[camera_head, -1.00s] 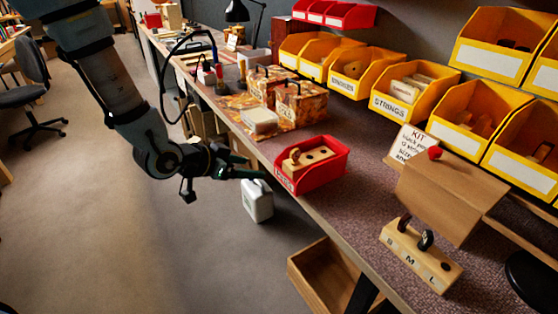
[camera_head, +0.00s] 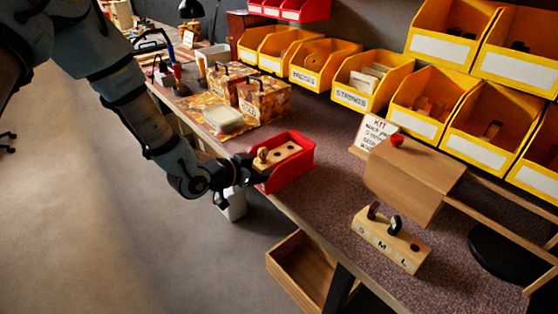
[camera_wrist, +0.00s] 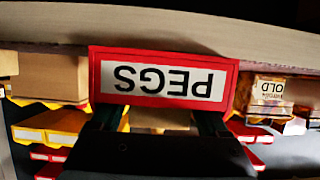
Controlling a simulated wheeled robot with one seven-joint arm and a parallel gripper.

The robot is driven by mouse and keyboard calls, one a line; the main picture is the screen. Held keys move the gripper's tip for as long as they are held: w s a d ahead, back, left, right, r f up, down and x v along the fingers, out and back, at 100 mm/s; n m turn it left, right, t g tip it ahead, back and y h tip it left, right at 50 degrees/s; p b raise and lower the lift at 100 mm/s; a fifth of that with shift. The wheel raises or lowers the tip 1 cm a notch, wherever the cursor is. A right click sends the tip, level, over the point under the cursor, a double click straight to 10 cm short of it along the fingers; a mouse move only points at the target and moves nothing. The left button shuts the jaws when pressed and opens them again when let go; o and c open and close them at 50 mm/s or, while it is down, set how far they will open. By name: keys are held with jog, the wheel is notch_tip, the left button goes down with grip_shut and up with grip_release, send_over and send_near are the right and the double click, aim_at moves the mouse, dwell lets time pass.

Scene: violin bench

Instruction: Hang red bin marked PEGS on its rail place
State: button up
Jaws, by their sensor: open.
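The red bin (camera_head: 297,174) stands upright on the bench near its front edge, with a light wooden block with holes and pegs in it. Its white PEGS label fills the middle of the wrist view (camera_wrist: 165,80), upside down there. My gripper (camera_wrist: 166,118) is open, with its fingers close to the labelled front of the bin. In the head view my gripper (camera_head: 248,170) is at the bin's left end; I cannot tell whether it touches. The bin's rail place cannot be made out; bare dark wall (camera_head: 370,18) shows between the upper red bins and upper yellow bins.
Yellow bins (camera_head: 372,82) hang in rows along the wall, with small red bins (camera_head: 290,8) at upper left. Patterned boxes (camera_head: 262,98) and a clear-lidded box (camera_head: 224,118) stand left of the bin. A wooden stand (camera_head: 412,178) and an S-M-L block (camera_head: 390,240) stand right.

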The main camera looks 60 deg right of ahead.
jog(key=shift+x, duration=0.8)
jog(key=shift+c, duration=0.3)
grip_shut()
